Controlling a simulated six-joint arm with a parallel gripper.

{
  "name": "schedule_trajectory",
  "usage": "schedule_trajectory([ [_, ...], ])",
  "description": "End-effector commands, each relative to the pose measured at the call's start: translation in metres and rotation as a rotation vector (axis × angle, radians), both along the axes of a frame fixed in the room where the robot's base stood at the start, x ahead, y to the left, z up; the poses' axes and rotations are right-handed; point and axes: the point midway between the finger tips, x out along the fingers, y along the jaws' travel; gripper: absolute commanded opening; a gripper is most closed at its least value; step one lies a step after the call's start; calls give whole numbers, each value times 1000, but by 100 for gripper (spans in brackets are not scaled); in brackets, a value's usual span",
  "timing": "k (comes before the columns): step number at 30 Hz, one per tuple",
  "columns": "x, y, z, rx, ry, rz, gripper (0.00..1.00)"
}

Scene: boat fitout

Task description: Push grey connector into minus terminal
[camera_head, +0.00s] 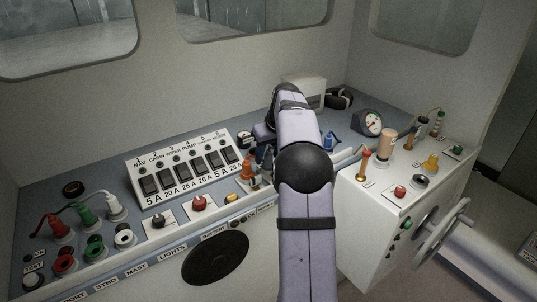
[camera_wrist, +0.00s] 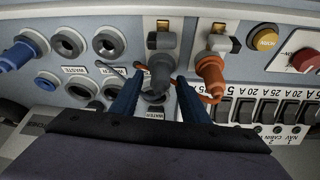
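In the wrist view the grey connector (camera_wrist: 160,70) stands at the minus terminal (camera_wrist: 161,38), a light socket block with a dark opening. It lines up with the block, but I cannot tell how deep it sits. My gripper (camera_wrist: 159,80) has its two dark blue fingers on either side of the connector. A narrow gap seems to show on each side, so the fingers look open around it. A grey cable runs off to the left.
An orange connector (camera_wrist: 210,72) sits in the neighbouring block, close to my right finger; its cable loops towards the finger. A blue connector (camera_wrist: 18,54) and several round grey sockets (camera_wrist: 107,42) lie to the left. The switch panel (camera_head: 185,170) is nearby. A handwheel (camera_head: 441,228) stands right.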

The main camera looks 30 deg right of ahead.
Motion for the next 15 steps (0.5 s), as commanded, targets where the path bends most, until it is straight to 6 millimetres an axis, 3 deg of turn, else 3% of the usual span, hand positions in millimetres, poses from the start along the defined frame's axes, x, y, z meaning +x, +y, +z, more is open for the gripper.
schedule_trajectory([
  [8, -3, 0, 7, -1, -2, 0, 41],
  [15, -14, 1, 35, -2, -5, -1, 41],
])
